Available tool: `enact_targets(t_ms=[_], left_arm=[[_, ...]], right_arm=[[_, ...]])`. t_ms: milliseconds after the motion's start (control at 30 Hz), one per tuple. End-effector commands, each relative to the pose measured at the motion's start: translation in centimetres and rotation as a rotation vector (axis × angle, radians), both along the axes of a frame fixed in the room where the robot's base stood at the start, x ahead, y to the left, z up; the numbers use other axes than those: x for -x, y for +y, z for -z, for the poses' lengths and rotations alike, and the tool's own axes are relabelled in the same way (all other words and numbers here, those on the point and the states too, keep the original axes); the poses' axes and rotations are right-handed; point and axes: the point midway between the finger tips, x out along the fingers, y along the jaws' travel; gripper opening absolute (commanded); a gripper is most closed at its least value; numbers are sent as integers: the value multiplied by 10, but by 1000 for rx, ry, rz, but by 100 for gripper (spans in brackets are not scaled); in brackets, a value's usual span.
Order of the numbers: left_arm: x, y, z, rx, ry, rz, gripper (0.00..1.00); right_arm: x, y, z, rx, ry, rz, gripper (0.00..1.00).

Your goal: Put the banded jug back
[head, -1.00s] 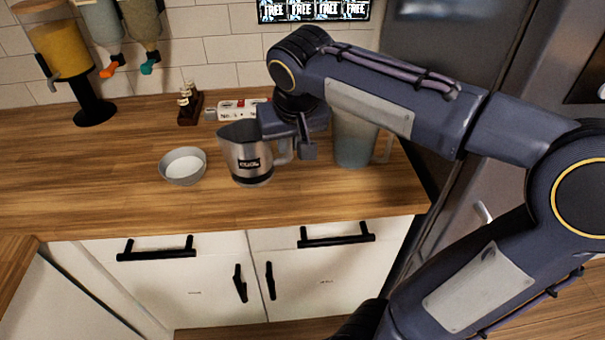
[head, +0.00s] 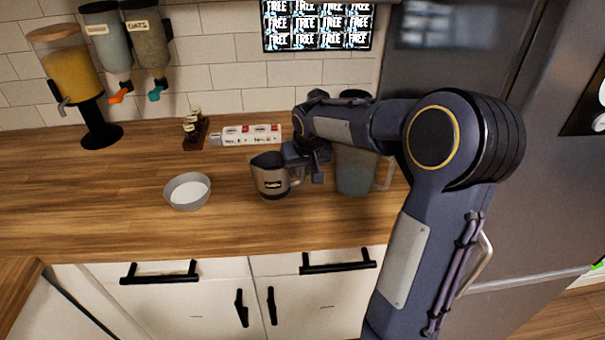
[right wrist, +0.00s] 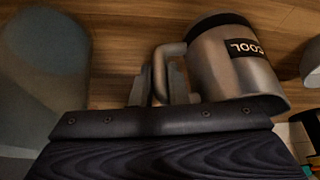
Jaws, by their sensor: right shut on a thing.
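The banded jug (head: 270,181) is a small steel jug with a dark label and dark bands, upright at the counter's middle right. In the right wrist view the jug (right wrist: 238,72) shows its "COOL" label and its handle between the fingers. My right gripper (head: 298,166) is shut on that handle, and its fingers (right wrist: 160,85) show in the right wrist view. I cannot tell whether the jug's base touches the wood. My left gripper is not in view.
A large translucent pitcher (head: 354,172) stands close right of the gripper. A grey bowl (head: 187,203) sits to the left and a milk carton (head: 247,136) lies behind. A small bottle rack (head: 195,134) and dispensers (head: 75,75) stand further left. The front left counter (head: 90,220) is clear.

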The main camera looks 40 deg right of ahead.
Motion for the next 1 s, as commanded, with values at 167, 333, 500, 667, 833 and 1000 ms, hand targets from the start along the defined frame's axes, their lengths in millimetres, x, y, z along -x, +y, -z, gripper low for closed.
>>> enact_targets(t_ms=[167, 333, 500, 667, 833, 1000], left_arm=[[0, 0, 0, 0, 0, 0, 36], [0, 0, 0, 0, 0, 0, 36], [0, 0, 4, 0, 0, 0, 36], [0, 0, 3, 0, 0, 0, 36], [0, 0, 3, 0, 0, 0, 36], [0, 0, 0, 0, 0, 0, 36]], right_arm=[[1, 1, 20, -1, 1, 0, 0], [1, 1, 20, -1, 0, 0, 0], [1, 1, 24, -1, 0, 0, 0], [1, 1, 24, -1, 1, 0, 28], [1, 1, 24, -2, 2, 0, 36], [1, 1, 20, -1, 1, 0, 36]])
